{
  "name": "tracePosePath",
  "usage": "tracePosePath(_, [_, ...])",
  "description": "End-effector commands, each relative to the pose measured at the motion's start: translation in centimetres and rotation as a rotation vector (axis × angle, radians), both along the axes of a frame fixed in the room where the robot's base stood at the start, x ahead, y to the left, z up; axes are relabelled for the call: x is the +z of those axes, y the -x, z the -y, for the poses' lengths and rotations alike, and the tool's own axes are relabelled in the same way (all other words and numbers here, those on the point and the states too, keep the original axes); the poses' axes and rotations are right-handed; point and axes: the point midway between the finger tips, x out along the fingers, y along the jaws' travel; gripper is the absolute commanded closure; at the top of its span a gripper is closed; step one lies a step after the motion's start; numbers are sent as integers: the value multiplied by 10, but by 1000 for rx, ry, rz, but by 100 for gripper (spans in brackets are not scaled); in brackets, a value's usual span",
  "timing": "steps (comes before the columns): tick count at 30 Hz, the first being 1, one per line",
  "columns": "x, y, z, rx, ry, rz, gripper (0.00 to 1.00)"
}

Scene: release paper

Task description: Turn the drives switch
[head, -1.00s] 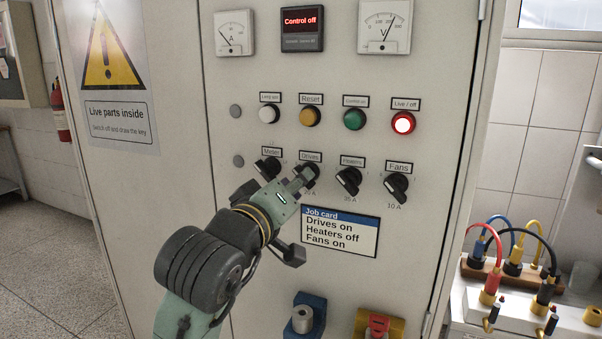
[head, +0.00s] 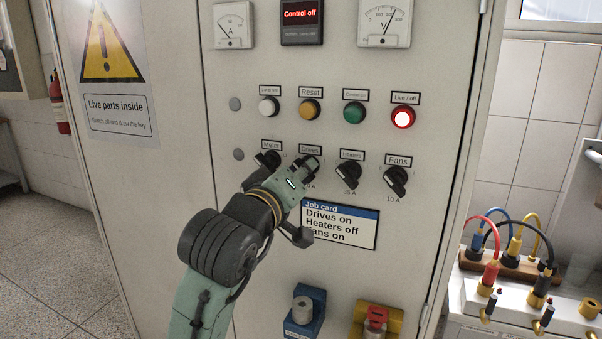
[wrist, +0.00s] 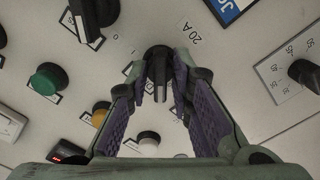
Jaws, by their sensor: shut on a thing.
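The drives switch (wrist: 158,68) is a black rotary knob. In the wrist view it sits between the purple pads of my gripper (wrist: 160,85), beside a "20 A" mark. In the head view my gripper (head: 308,166) reaches the panel just under the Drives label (head: 310,149) and hides most of the knob. The fingers are shut on the knob. The exact pointer angle is hard to tell. The job card (head: 340,222) below reads Drives on, Heaters off, Fans on.
The meter knob (head: 268,160) is close on the left; the heaters knob (head: 347,175) and fans knob (head: 396,181) are on the right. White, amber (head: 310,109), green (head: 354,116) and lit red (head: 403,117) buttons sit above. The display (head: 301,16) reads Control off.

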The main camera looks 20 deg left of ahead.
Motion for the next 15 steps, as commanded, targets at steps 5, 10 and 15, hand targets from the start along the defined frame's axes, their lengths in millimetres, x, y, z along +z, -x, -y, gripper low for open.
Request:
tracePosePath(5, [0,0,0,1,0,-1,100])
tracePosePath(10, [0,0,0,1,-13,0,100])
tracePosePath(15, [-1,0,0,1,-67,3,100])
